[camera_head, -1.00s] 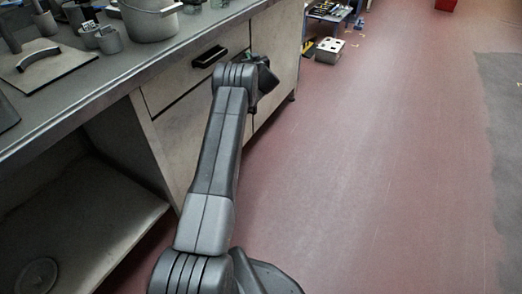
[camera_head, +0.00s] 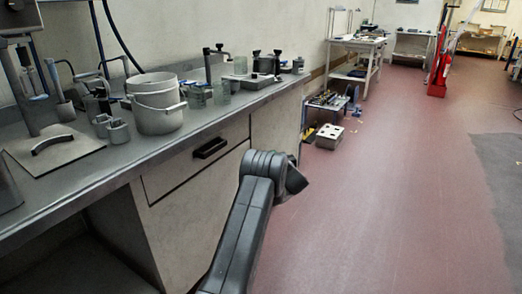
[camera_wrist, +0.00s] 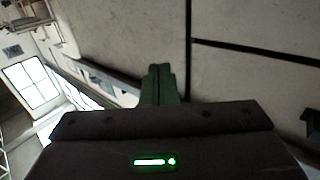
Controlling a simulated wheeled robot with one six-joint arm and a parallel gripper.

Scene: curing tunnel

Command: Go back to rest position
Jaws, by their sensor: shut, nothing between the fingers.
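My gripper (camera_wrist: 160,84) shows in the wrist view as two dark green fingers closed together, with nothing between them. Behind them the dark gripper body spans the lower part of that view, with a green light on it. The fingers point toward pale cabinet-like panels with dark gaps. In the head view my arm rises from the bottom middle and bends in front of the cabinet (camera_head: 205,215). My gripper is not visible there.
The grey workbench (camera_head: 85,180) on the left holds a pale bucket (camera_head: 158,105), a flat plate with a handle (camera_head: 52,145) and several small tools. A drawer handle (camera_head: 210,147) sticks out near my arm. The red floor (camera_head: 390,200) to the right is clear.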

